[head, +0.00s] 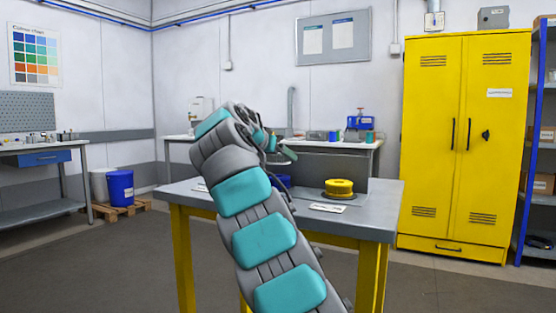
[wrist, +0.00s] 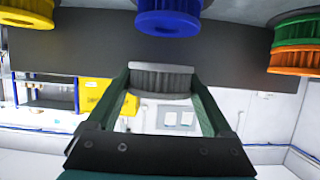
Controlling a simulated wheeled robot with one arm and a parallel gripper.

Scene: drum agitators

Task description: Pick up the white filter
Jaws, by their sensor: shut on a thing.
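In the wrist view the white filter (wrist: 162,78), a pale grey-white ribbed drum shape, sits between the fingertips of my gripper (wrist: 160,84). The two green fingers are shut on its sides. Its far side is hidden. In the head view my gripper (head: 283,151) is raised above the back part of the grey work table (head: 376,198), beyond my bent arm. I cannot make out the filter there.
A yellow drum-like part (head: 340,187) stands on the table near a white card (head: 327,208). A blue part (wrist: 168,17) and a stacked green (wrist: 298,32) and orange (wrist: 294,58) pair show in the wrist view. A yellow cabinet (head: 464,150) stands right.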

